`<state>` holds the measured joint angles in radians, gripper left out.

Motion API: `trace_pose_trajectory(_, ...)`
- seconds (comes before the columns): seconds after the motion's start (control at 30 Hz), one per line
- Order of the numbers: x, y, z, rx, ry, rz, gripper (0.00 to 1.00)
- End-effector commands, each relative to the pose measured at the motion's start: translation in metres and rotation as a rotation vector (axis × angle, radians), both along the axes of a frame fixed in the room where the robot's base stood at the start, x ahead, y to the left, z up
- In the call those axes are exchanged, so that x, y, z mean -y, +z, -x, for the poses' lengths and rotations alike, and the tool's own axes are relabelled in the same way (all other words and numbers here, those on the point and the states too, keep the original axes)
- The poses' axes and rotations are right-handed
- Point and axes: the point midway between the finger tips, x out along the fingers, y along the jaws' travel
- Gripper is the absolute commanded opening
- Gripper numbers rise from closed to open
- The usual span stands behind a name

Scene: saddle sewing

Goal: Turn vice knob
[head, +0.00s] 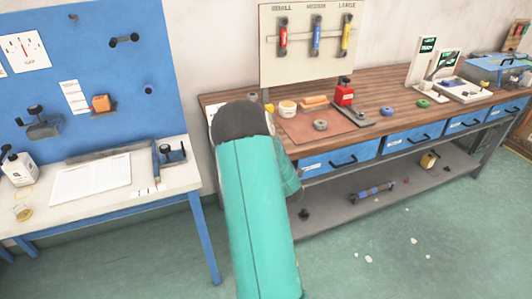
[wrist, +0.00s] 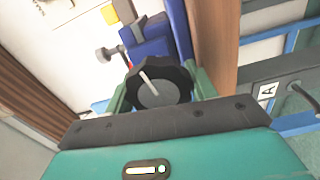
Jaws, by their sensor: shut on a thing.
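In the wrist view, a black scalloped knob (wrist: 172,96) with a white pointer line sits between the green fingers of my gripper (wrist: 158,84). The gripper is shut on the knob, one finger on each side. The pointer line slants toward the upper left. Behind the knob is the blue vice body (wrist: 148,46), with a small dark grey side handle (wrist: 108,54). In the head view, my teal arm covers the gripper, and the vice and knob do not show there.
A wooden workbench (head: 390,96) holds a red tool (head: 343,93), a reddish mat (head: 345,123) and several small items. A white-topped blue table (head: 120,190) stands at left. A tool board (head: 305,62) stands behind the bench. Green floor (head: 400,250) in front is mostly open.

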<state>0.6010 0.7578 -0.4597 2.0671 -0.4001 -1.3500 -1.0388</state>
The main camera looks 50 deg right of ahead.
Motion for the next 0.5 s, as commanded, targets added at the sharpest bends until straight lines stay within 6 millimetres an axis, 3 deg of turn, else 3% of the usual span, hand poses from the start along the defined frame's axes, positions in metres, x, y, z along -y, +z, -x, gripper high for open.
trace_pose_trajectory(0.5,-0.0004,-0.0017,0.0003,-0.153,0.0,0.257,0.33)
